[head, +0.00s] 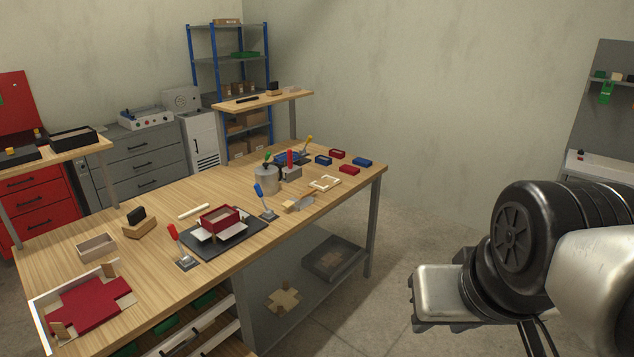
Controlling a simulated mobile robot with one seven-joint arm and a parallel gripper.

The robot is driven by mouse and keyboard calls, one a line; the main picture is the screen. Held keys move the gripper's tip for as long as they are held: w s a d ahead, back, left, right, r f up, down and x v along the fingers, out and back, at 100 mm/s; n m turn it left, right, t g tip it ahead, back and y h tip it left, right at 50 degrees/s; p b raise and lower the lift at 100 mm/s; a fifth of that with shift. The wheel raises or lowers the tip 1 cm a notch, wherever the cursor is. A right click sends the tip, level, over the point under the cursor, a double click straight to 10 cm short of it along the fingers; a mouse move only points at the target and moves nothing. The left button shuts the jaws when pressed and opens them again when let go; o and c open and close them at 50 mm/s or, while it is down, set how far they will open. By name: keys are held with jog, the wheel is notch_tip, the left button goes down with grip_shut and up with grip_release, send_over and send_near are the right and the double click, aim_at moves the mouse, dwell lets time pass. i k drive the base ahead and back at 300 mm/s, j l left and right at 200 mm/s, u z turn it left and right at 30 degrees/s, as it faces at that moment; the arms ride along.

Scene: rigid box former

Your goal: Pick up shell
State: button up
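No part is clearly marked as the shell. One open box, the red-walled box (221,217), stands on white flaps over a black plate (190,241) at the middle of the wooden bench. A second open box, plain beige (97,247), stands to its left. A red cross-shaped blank (88,302) lies in a white-edged tray (41,322) at the near left. My gripper (440,298) is at the lower right, off the bench over the floor, well apart from these boxes. Its fingers cannot be made out, and nothing is seen in it.
A red-handled clamp (184,259) and a blue-handled clamp (267,212) flank the black plate. A metal pot (267,179) and several small red and blue boxes (349,169) stand toward the far end. A wooden block (140,229) stands behind. Floor is clear right of the bench.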

aim_at(219, 215)
jog(key=i+l+z, duration=0.6)
jog(key=i+z, duration=0.3)
jog(key=i, duration=0.15)
jog(key=i+j+u, duration=0.1)
jog(key=u, duration=0.3)
jog(key=i+u, duration=0.35)
jog(key=i+l+u, duration=0.1)
jog(key=u, duration=0.3)
jog(key=i+l+u, duration=0.15)
jog(key=i+u, duration=0.25)
jog(key=i+j+u, duration=0.1)
jog(key=u, duration=0.3)
jog(key=i+u, duration=0.4)
jog(key=i+l+u, duration=0.1)
jog(key=u, duration=0.3)
jog(key=i+l, duration=0.05)
